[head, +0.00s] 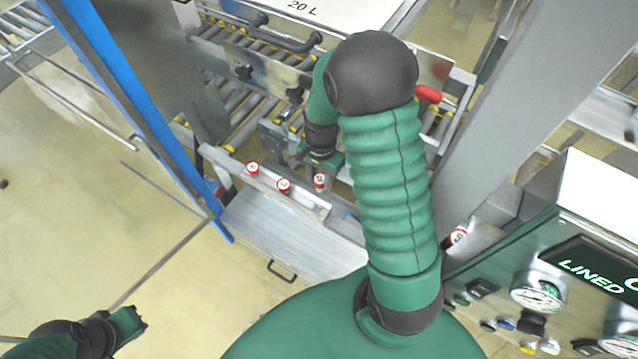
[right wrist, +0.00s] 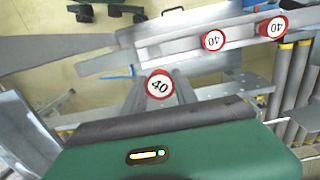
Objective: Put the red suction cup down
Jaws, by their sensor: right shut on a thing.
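My right gripper (head: 320,167) reaches down over the rail of the roller frame. It is shut on a red-rimmed suction cup (head: 319,183) with a white top. In the right wrist view this cup (right wrist: 160,86), marked 40, sits between the finger ends of the right gripper (right wrist: 160,98). Two similar cups, a left one (head: 253,168) and a middle one (head: 284,186), stand on the narrow metal rack (head: 312,205). The held cup is by the rack's right end; I cannot tell whether it touches it. My left gripper (head: 138,318) is at the lower left, away from the cups.
A sloped metal plate (head: 290,245) with a black handle lies before the rack. A blue post (head: 150,120) stands left and a grey column (head: 520,90) right. A box marked 20 L (head: 330,12) is behind.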

